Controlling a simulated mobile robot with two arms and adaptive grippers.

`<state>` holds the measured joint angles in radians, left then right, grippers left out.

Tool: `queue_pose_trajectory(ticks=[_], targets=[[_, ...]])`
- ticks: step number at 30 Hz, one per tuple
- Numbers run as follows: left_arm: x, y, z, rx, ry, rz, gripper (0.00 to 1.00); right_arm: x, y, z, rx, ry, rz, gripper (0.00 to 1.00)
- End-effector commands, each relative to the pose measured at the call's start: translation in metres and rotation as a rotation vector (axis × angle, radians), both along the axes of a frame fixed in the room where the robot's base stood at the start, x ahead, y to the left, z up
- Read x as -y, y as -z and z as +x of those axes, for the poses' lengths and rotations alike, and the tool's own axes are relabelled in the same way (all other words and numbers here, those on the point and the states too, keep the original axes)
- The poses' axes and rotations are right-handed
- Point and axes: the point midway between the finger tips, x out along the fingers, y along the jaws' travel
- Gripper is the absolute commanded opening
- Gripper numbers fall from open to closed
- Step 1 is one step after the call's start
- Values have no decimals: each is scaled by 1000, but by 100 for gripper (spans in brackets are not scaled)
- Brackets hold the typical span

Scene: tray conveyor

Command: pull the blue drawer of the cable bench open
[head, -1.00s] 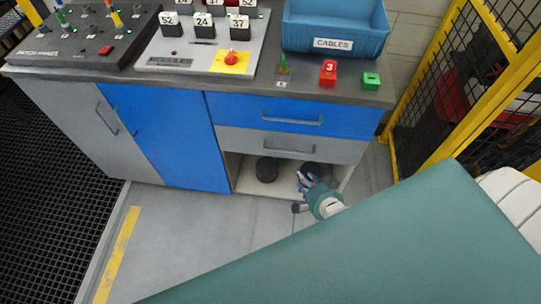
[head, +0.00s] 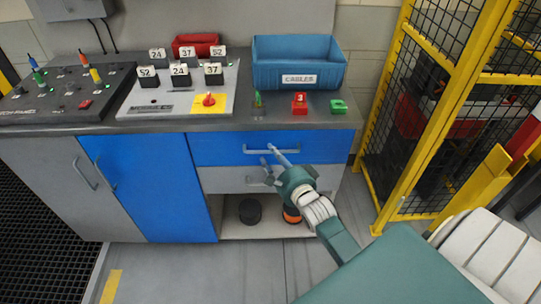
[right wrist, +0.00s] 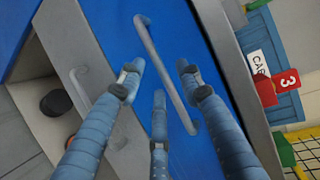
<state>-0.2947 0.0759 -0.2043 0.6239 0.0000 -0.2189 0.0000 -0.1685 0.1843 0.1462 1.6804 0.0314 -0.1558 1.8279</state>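The blue drawer (head: 220,150) is the top drawer at the right of the cable bench, and its front looks flush with the bench. Its grey bar handle (head: 258,150) is partly behind my fingers. In the right wrist view the handle (right wrist: 158,55) runs slanting across the blue front (right wrist: 195,30). My right gripper (head: 271,156) is in front of the drawer; it also shows in the right wrist view (right wrist: 158,78). Its fingers are spread, with fingertips on both sides of the bar. I cannot tell whether they touch it. My left gripper is not in view.
A grey drawer (head: 225,180) with its own handle is just below. An open shelf (head: 230,230) holds a dark round thing (head: 250,211) and an orange-black one (head: 292,215). A blue cables bin (head: 298,62) stands on top. A yellow mesh fence (head: 400,130) is at the right.

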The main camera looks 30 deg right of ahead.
Motion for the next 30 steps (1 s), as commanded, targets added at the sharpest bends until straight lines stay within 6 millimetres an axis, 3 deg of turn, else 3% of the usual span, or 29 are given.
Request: queue_pose_trajectory(ticks=[6,14,20,30], targets=[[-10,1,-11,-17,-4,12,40,2,3,16,0,-1,-1,35],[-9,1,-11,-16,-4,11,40,2,4,16,-1,-1,-1,35],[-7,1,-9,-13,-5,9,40,2,4,16,-1,0,-1,0],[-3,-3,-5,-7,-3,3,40,-1,3,12,-3,0,1,0]])
